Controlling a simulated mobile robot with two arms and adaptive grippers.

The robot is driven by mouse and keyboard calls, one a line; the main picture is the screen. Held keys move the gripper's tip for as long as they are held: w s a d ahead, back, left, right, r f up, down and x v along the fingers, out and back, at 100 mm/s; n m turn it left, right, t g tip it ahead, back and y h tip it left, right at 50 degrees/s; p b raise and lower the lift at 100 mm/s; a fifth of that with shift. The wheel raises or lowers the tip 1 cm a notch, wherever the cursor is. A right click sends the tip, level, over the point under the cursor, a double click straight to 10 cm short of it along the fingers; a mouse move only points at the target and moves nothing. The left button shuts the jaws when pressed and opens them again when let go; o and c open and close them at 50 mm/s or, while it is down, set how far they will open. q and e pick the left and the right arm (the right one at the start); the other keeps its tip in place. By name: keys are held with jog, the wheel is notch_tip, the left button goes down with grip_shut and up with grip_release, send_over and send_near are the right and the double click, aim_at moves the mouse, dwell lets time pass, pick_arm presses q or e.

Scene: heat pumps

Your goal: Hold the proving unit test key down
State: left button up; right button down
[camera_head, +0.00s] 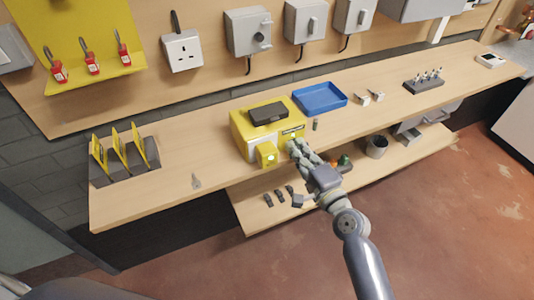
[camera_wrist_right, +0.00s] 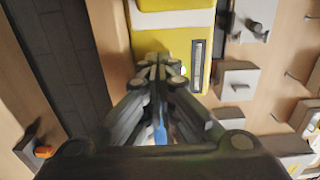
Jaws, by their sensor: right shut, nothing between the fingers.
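A yellow box with a pale front panel (camera_head: 262,148), which looks like the proving unit, sits on the workbench in the head view. A dark device (camera_head: 267,113) lies on its top. A small yellow block (camera_head: 267,156) with a lit greenish spot stands at its front. My right gripper (camera_head: 294,146) is shut and empty, its fingertips at the box's front right corner. In the right wrist view the shut fingertips (camera_wrist_right: 157,65) overlap the yellow body (camera_wrist_right: 180,48). The fingers hide the test key, and I cannot tell whether they touch it. My left gripper is not in view.
A blue tray (camera_head: 320,97) lies behind the box to the right. A dark rack with yellow cards (camera_head: 124,162) stands at the left. A lower shelf (camera_head: 255,213) holds small parts. The bench left of the box is mostly clear.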

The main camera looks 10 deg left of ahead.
jog(key=v, duration=0.7)
dwell(0.7)
dwell(0.4)
jog(key=s+d+f+n+g+h, duration=0.2)
jog(key=s+d+f, duration=0.2)
jog(key=f, duration=0.8)
jog(key=s+d+f+n+g+h, duration=0.2)
jog(key=s+d+f+h, duration=0.15)
jog(key=f, duration=0.95)
jog(key=s+d+f+n+g+h, duration=0.1)
jog(key=s+d+f+n+g, duration=0.2)
jog(key=f, duration=0.9)
jog(key=s+d+f+n+g+h, duration=0.1)
jog(key=s+d+f+n+g, duration=0.1)
jog(key=s+f, duration=0.4)
jog(key=s+d+f+n+g+h, duration=0.1)
jog(key=s+d+f, duration=0.4)
jog(key=s, duration=1)
jog(key=s+d+f+n+g+h, duration=0.2)
jog(key=s+f, duration=0.5)
jog(key=s, duration=0.4)
jog(key=shift+s+d+f+n+g, duration=0.2)
jog(key=shift+s+d+n+g, duration=0.15)
jog(key=shift+d+n+g, duration=0.65)
